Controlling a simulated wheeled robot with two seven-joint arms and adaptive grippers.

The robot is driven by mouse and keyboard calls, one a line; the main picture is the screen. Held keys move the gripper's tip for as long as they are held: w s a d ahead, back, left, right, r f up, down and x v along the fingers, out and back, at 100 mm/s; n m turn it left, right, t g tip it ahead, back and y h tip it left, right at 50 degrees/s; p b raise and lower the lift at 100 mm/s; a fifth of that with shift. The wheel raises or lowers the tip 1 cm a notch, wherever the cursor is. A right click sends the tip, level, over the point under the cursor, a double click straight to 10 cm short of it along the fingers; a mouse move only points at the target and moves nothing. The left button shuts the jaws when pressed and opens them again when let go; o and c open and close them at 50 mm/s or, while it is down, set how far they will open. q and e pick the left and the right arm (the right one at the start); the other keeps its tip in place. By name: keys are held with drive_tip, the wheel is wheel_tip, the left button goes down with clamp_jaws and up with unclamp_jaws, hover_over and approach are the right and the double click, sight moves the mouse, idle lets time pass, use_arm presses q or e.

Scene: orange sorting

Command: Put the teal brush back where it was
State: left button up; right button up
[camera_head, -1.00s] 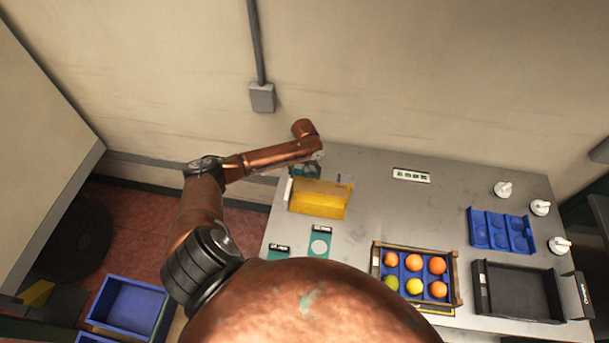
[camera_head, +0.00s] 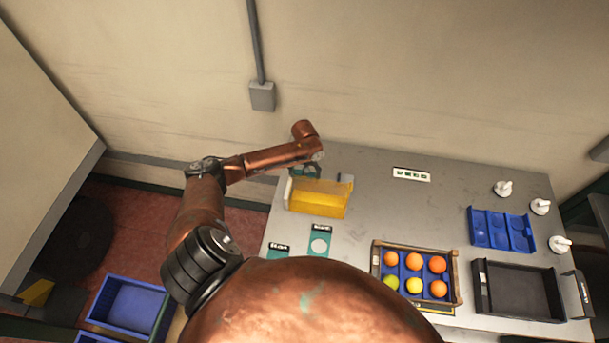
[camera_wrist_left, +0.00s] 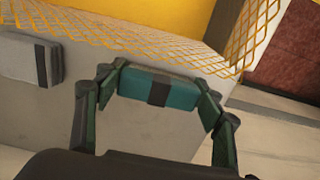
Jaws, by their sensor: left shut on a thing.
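The teal brush (camera_wrist_left: 158,90), a teal block with a dark band across its middle, is between the fingers of my left gripper (camera_wrist_left: 157,92) in the left wrist view. The gripper is shut on it. In the head view my left gripper (camera_head: 305,171) is at the back left of the table, just behind the yellow mesh bin (camera_head: 318,199). The brush cannot be made out clearly there. The bin's mesh edge (camera_wrist_left: 130,28) shows close beyond the brush in the wrist view. My right gripper is not in view.
A pale block with a dark band (camera_wrist_left: 28,58) lies near the bin. Teal labelled cards (camera_head: 320,244) lie in front of it.

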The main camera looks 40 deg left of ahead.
use_arm(q)
drive_tip(key=shift+f, duration=0.15)
drive_tip(key=o, duration=1.3)
drive_tip(key=shift+c, duration=0.2)
drive_tip(key=shift+o, duration=0.6)
drive_tip(key=shift+o, duration=1.3)
drive_tip(key=shift+r+p, duration=4.05)
drive_tip(key=shift+p, duration=0.65)
